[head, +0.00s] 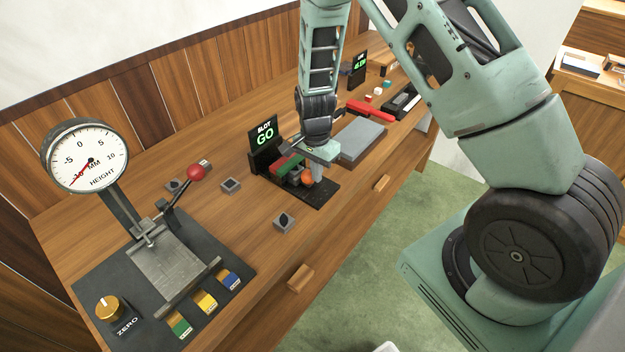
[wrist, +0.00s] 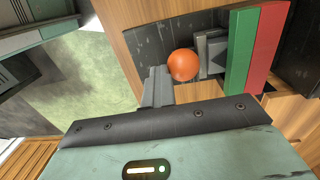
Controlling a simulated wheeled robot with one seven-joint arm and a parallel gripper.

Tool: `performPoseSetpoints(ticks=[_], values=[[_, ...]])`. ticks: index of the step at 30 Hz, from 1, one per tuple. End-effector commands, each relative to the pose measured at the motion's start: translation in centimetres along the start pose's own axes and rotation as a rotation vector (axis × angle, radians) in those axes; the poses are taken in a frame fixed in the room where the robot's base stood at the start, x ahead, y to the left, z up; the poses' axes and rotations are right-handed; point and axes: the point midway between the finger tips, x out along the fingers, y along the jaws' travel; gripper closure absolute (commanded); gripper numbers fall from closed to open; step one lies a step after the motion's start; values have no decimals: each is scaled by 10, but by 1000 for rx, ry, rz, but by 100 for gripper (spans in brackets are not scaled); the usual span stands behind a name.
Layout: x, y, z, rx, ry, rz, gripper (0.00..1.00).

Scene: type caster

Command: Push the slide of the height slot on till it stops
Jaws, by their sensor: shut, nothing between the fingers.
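The height slot is a black fixture (head: 322,193) on the bench, with a lit sign reading "SLOT GO" (head: 264,136) behind it. Its slide is a grey block (wrist: 213,50) with an orange ball knob (head: 307,178); the knob also shows in the wrist view (wrist: 183,65). A green and red block (wrist: 254,48) lies across the fixture beyond the slide. My gripper (head: 317,173) is shut and empty, low over the fixture's front side. In the wrist view its fingertips (wrist: 158,82) are just beside the knob; I cannot tell whether they touch it.
A dial height gauge (head: 87,157) with a red ball lever (head: 196,172) stands at the left. A grey box (head: 361,139) and a red bar (head: 369,110) lie beyond the slot. Small dark switch blocks (head: 284,222) sit on the bench. The bench's front edge is close.

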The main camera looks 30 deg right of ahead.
Motion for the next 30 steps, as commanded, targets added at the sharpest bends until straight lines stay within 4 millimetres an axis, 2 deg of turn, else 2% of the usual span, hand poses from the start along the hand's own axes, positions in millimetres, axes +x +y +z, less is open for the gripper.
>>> performPoseSetpoints(ticks=[1,30], values=[[-20,-25,1,-13,16,-65,100],[-62,-20,-2,-7,15,-48,100]])
